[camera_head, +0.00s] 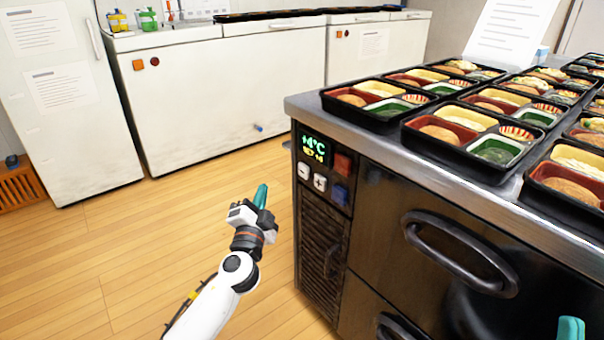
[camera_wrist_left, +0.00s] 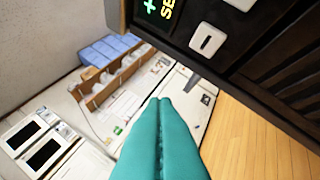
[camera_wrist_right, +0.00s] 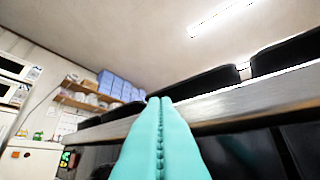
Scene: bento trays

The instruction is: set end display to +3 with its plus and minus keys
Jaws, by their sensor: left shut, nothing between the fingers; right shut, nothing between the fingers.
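The display (camera_head: 314,149) on the counter's end panel shows a green +4°C above a smaller yellow SET line whose number is too small to read surely. Below it are a white minus key (camera_head: 304,171) and a white plus key (camera_head: 320,183). In the left wrist view the minus key (camera_wrist_left: 207,40) and part of the display (camera_wrist_left: 158,10) show at the top. My left gripper (camera_head: 262,195) is shut and empty, left of the panel and apart from the keys. My right gripper (camera_head: 571,328) is shut and empty before the counter front, at the lower right.
A red key (camera_head: 342,164) and a blue key (camera_head: 340,194) sit right of the white keys. Black bento trays (camera_head: 378,108) cover the steel countertop. A drawer handle (camera_head: 460,252) sticks out of the front. The wooden floor (camera_head: 130,255) left of the counter is clear.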

